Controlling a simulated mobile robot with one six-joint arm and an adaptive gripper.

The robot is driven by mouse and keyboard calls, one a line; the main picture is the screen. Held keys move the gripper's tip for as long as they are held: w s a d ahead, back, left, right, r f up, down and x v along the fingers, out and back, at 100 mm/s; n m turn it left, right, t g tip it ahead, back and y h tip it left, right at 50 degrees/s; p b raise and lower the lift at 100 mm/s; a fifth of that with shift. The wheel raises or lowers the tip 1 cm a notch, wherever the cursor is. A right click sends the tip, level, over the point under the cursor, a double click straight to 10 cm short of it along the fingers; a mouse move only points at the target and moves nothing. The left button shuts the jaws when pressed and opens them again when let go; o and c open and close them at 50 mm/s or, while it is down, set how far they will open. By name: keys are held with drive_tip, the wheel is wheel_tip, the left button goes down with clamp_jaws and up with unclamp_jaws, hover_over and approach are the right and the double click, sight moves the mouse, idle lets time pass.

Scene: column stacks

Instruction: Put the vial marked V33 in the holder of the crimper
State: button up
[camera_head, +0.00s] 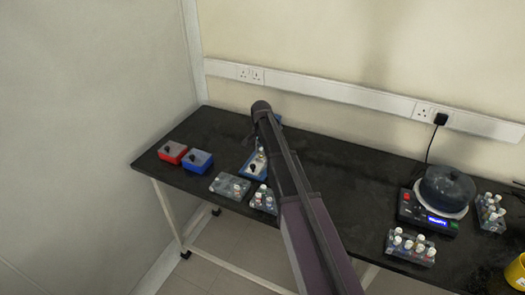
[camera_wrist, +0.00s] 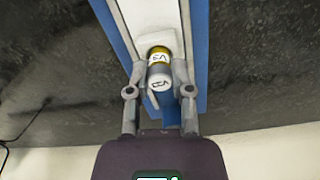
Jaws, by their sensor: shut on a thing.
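My gripper (camera_wrist: 160,80) is shut on a vial (camera_wrist: 159,66) with a white top and a gold-yellow band. The vial is over or at a pale block, the holder (camera_wrist: 143,45), between the blue edges of the crimper (camera_wrist: 199,40). I cannot tell whether the vial is seated there or just above. In the head view the blue-based crimper (camera_head: 247,171) is partly hidden behind my arm, and my fingertips cannot be made out.
A red box (camera_head: 172,152) and a blue box (camera_head: 197,161) stand at the left. Racks (camera_head: 230,186) (camera_head: 263,200) with vials stand at the front, close to the crimper. A dark round device (camera_head: 446,190) and more vial racks (camera_head: 409,248) (camera_head: 491,212) are at the right.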

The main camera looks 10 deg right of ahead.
drive_tip(key=shift+f, duration=0.25)
drive_tip(key=o, duration=0.9)
drive_tip(key=o, duration=0.3)
drive_tip(key=shift+r, duration=0.15)
drive_tip(key=shift+r+p, duration=2.8)
drive_tip(key=shift+r, duration=0.05)
